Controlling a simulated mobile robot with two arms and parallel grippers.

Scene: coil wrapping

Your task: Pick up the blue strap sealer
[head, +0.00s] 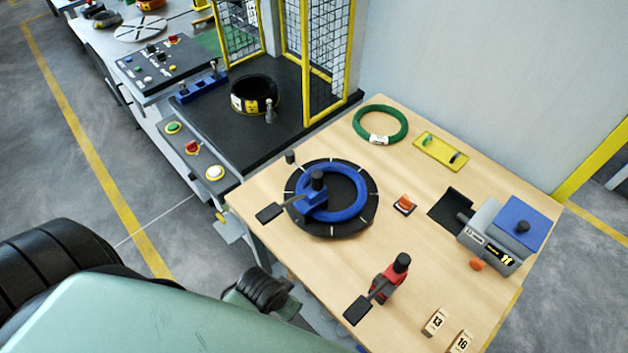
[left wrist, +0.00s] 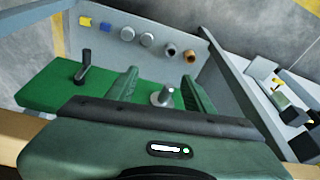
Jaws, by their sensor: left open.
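The blue strap sealer (head: 313,203) has a blue body, a black knob on top and a black lever pad reaching left. In the head view it sits at the left side of a blue coil ring (head: 361,201), overlapping it, on a black round turntable (head: 340,232). My left gripper (left wrist: 155,76) shows in the left wrist view with two green fingers apart, over a green surface (left wrist: 50,92). A silver peg (left wrist: 162,97) shows between the fingers, not gripped. The sealer is not in the left wrist view. My right gripper is in neither view.
The wooden table (head: 300,262) also holds a red tool (head: 386,284), a green coil (head: 361,123), a yellow tray (head: 440,146) and a grey machine (head: 490,235). A yellow-framed mesh cage (head: 305,60) stands behind. A black-handled tool (left wrist: 84,72) is on the green surface.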

